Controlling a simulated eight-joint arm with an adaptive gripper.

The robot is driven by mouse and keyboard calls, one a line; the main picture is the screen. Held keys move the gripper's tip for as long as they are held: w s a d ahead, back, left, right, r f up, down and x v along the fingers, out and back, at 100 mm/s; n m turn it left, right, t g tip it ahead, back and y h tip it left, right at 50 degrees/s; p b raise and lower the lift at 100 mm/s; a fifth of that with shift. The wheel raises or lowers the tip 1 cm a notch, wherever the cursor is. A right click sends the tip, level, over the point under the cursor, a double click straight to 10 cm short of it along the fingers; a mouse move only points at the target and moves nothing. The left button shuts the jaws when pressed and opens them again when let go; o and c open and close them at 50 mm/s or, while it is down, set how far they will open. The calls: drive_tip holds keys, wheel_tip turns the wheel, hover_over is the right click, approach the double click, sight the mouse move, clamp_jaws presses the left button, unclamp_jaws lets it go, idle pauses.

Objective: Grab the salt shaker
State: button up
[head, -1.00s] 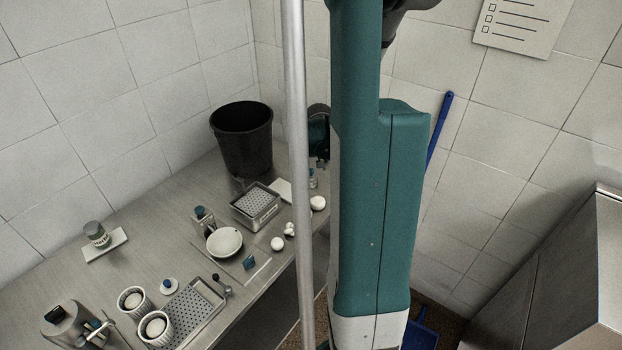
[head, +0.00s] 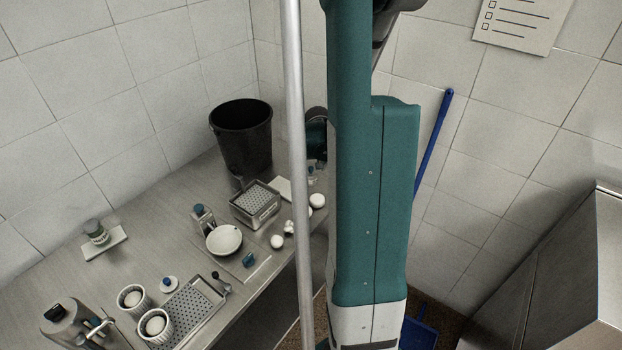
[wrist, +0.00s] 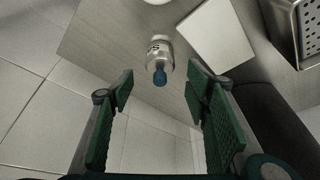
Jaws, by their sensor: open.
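A clear shaker with a blue cap and dark lettering (wrist: 160,60) stands near the table edge in the wrist view. It lies ahead of my gripper (wrist: 160,92), between the lines of its two green fingers. The fingers are wide apart with nothing between their pads, and the shaker appears beyond the tips, untouched. In the head view the shaker (head: 311,174) shows small at the table's back right, just below the dark end of my arm. The pole and my arm hide most of my gripper there.
A white board (wrist: 215,38) lies right beside the shaker. A perforated metal basket (head: 255,207) and a black bin (head: 242,135) stand to its left in the head view. A white ball (head: 317,201) lies in front.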

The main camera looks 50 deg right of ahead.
sight(311, 169)
idle(0.3)
drive_tip(key=shift+x, duration=2.6)
drive_tip(key=shift+c, duration=0.6)
drive_tip(key=c, duration=0.9)
